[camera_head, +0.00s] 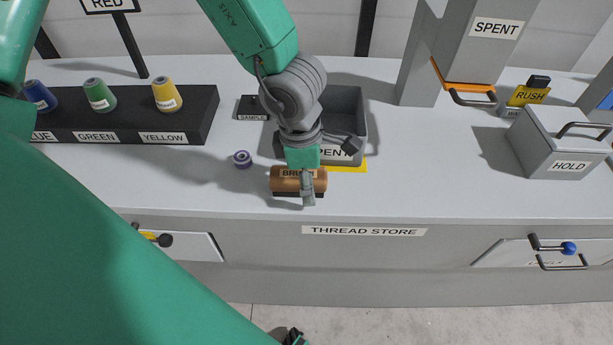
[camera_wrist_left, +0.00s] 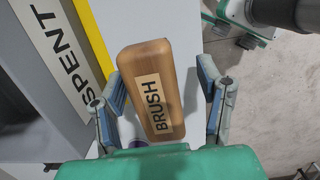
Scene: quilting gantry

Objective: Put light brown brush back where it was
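The light brown brush (camera_head: 285,181), with a BRUSH label and dark underside, lies on the counter in front of the grey SPENT bin (camera_head: 357,110). My left gripper (camera_head: 308,188) is over its right part in the head view, partly hiding it. In the left wrist view the brush (camera_wrist_left: 150,88) lies between the two spread fingers of my left gripper (camera_wrist_left: 162,85), with a visible gap to the right finger and a narrower one to the left. The gripper is open and empty.
A small purple spool (camera_head: 242,158) stands left of the brush. A yellow strip (camera_head: 352,164) edges the SPENT bin. A black rack (camera_head: 205,122) holds blue, green and yellow spools at left. A HOLD box (camera_head: 550,140) stands at right. The counter between bin and HOLD box is clear.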

